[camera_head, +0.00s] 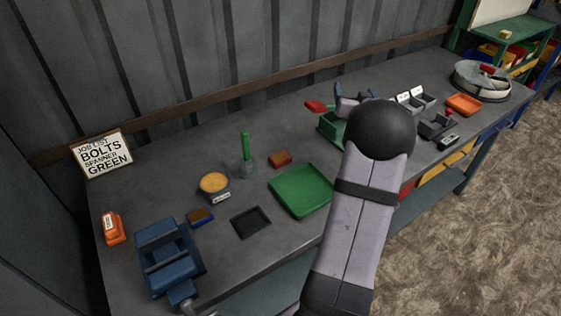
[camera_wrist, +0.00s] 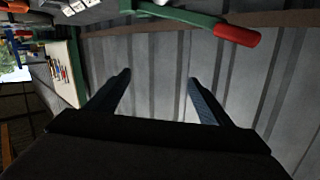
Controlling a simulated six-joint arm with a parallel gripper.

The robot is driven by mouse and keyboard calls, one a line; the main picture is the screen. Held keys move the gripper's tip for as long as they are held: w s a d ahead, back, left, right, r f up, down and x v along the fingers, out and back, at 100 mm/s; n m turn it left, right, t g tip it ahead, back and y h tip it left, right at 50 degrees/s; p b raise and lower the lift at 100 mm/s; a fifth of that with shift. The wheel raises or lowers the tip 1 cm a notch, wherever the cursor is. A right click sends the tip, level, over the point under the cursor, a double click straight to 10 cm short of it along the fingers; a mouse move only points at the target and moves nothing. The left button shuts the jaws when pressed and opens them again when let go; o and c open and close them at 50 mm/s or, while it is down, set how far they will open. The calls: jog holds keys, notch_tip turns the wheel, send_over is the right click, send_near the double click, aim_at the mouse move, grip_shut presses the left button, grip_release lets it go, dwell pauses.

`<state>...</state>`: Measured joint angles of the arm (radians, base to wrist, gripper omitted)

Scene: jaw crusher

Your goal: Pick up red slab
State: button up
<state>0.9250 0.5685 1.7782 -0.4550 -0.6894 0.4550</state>
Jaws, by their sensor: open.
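A small flat red-brown block (camera_head: 280,158), the likeliest red slab, lies on the bench behind the green tray. It does not show in the wrist view. My gripper (camera_wrist: 159,77) is open, with nothing between its fingers. The wrist view looks past them at the ribbed wall. In the head view, my gripper is mostly hidden behind my arm, right of and beyond the red-brown block and above the bench. A green machine (camera_head: 331,126) with a red-gripped lever (camera_head: 316,106) stands close to it. The red grip (camera_wrist: 237,34) also shows in the wrist view.
The green tray (camera_head: 301,191) looks empty. Grey bins (camera_head: 416,101) and an orange tray (camera_head: 463,104) lie right.

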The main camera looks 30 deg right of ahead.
aim_at(281, 157)
jog(key=w+a+f+n+y+b, duration=0.1)
jog(key=a+f+n+y, duration=0.3)
jog(key=a, duration=0.4)
jog(key=w+a+f+n+y+b, duration=0.1)
jog(key=a+f+n+y, duration=0.15)
jog(key=a+n, duration=0.4)
jog(key=s+a+f+y, duration=0.1)
jog(key=a+f, duration=0.1)
jog(key=f, duration=0.1)
jog(key=s+a+f+m+y, duration=0.1)
jog(key=a+f, duration=0.2)
jog(key=s+a+f+y+b, duration=0.1)
jog(key=a+f, duration=0.1)
jog(key=f, duration=0.2)
jog(key=shift+s+a+m+g, duration=0.2)
jog(key=shift+a+m+g, duration=0.1)
jog(key=shift+m+g, duration=0.1)
jog(key=shift+p+x, duration=0.45)
jog(key=shift+x, duration=3.25)
jog(key=shift+a, duration=0.15)
jog(key=c, duration=1.5)
